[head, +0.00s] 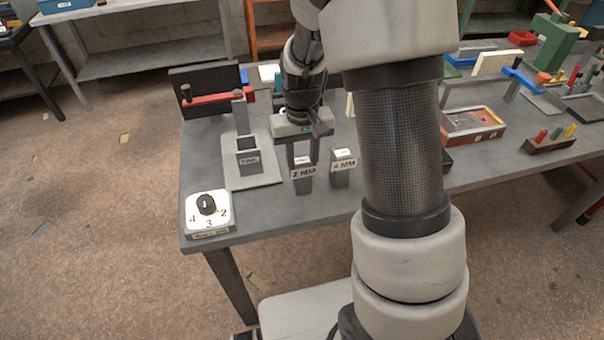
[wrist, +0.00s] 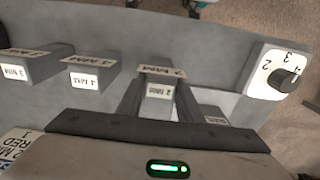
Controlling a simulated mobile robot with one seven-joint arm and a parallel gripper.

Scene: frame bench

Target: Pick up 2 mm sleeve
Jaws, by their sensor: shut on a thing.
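The 2 mm sleeve (head: 303,186) is a grey upright block with a white label reading "2 MM", near the front of the bench. My gripper (head: 304,160) points down over it from behind, with one finger on each side of its top. In the wrist view my gripper (wrist: 158,102) has its two dark fingers on either side of the sleeve (wrist: 160,74), and its label shows upside down between them. The gripper is shut on the sleeve. I cannot tell whether the sleeve's base touches the bench.
A similar grey sleeve marked "4 MM" (head: 342,178) stands close to the right. A grey fixture (head: 248,163) is at left, and a white numbered dial (head: 208,212) sits at the front left corner. The wrist view also shows a "3 MM" sleeve (wrist: 32,66).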

